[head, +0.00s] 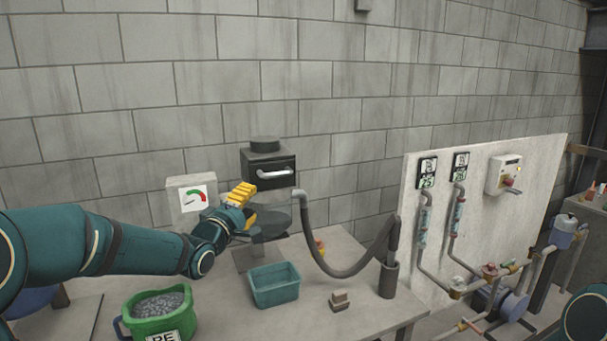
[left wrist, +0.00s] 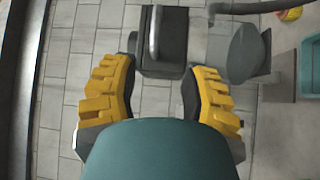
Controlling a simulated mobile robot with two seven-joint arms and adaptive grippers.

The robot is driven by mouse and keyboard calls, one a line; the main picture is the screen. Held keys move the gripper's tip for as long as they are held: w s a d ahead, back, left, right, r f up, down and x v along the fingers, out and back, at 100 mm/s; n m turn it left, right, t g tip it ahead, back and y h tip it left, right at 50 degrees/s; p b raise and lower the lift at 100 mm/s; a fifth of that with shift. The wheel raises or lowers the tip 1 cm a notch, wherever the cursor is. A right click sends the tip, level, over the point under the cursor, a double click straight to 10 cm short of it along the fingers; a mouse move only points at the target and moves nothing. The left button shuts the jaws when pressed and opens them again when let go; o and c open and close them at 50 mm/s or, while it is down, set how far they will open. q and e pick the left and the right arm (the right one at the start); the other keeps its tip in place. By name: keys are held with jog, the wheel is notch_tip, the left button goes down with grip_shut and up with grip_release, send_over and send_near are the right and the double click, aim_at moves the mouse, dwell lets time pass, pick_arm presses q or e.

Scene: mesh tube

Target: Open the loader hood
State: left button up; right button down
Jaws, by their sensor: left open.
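The loader hood (head: 267,169) is a dark box with a round cap on top and a pale bar handle (head: 275,173) across its front. It looks closed, and it stands against the block wall. My left gripper (head: 242,196) has yellow fingers and is just left of and below the hood. In the left wrist view, its two fingers (left wrist: 158,90) are spread apart with nothing between them. The hood (left wrist: 172,50) and its handle (left wrist: 154,34) lie beyond the fingertips there, apart from them. My right gripper is not in view; only part of my right arm shows at the lower right.
A gauge panel (head: 192,199) stands behind my left wrist. A grey hose (head: 331,266) runs from the loader to a standing tube (head: 388,279). A teal bin (head: 275,287), small blocks (head: 339,300) and a green bucket of pellets (head: 160,313) sit in front. A pipe board (head: 480,215) is at right.

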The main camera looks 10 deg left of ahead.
aim_at(274, 176)
pick_arm(q)
jog(key=x, duration=0.4)
jog(key=p+x, duration=0.1)
jog(key=x, duration=0.4)
jog(key=r+x, duration=0.1)
jog(key=x, duration=0.3)
jog(key=shift+w+d+p, duration=0.15)
jog(key=shift+w+p, duration=0.2)
jog(key=shift+p, duration=0.05)
grip_shut()
